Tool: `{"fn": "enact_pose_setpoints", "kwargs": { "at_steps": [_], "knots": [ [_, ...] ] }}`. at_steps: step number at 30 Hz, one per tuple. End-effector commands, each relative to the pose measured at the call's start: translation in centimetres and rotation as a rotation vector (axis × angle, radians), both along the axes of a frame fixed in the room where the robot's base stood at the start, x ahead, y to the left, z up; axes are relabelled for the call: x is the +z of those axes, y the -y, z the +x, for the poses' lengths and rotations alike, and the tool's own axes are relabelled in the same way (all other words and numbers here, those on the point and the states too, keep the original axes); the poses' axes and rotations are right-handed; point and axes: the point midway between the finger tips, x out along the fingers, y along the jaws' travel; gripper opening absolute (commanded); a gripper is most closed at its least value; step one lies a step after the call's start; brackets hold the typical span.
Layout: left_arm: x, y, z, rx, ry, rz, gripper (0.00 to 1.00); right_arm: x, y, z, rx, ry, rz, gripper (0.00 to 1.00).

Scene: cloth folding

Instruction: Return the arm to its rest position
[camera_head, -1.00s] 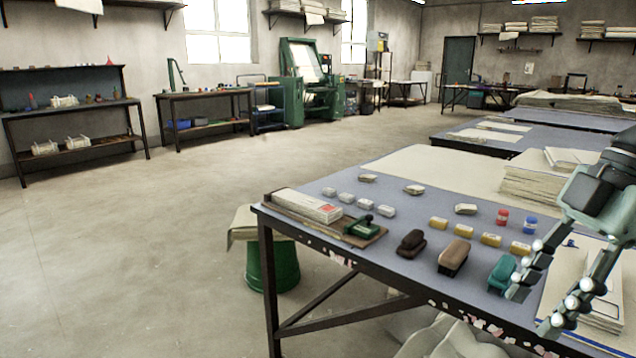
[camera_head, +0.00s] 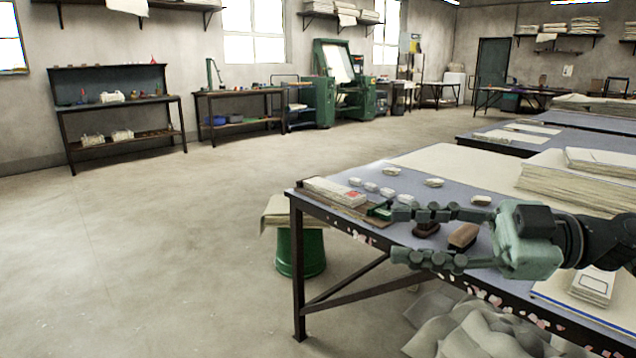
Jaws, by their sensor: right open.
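My right gripper (camera_head: 395,234) shows at the right in the head view, reaching in from the right edge. Its two long fingers point left and stand well apart, with nothing between them. It hangs over the front edge of the blue-topped table (camera_head: 452,184) and hides part of it. My left gripper is not in view.
A white box (camera_head: 335,191), several small pale blocks (camera_head: 388,193), a brown brush (camera_head: 463,236) and a stack of sheets (camera_head: 560,182) lie on the table. A green bin (camera_head: 301,252) stands by its left end. Crumpled cloth (camera_head: 480,325) lies below. The floor at left is clear.

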Motion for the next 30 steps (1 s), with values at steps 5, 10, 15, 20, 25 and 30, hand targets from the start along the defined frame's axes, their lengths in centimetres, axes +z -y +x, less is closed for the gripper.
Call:
{"fn": "enact_pose_setpoints", "kwargs": {
  "at_steps": [5,10,15,20,25,30],
  "knots": [
    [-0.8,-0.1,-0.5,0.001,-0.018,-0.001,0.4,-0.9,3.8,8.3,-0.464,0.07,0.396,0.41],
    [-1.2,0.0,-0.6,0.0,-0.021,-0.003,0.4,-10.4,11.2,12.8,-0.981,-0.048,0.424,0.41],
    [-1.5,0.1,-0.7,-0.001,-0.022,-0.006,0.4,-22.5,16.0,11.5,-1.326,-0.263,0.254,0.41],
    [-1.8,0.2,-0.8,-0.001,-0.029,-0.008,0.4,-33.5,17.9,6.5,-1.514,-0.509,0.013,0.41],
    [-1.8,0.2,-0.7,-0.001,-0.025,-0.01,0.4,-43.4,17.4,-1.7,-1.577,-0.798,-0.275,0.41],
    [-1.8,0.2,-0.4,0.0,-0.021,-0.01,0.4,-49.6,15.4,-9.9,-1.525,-1.042,-0.519,0.41]
  ]
}}
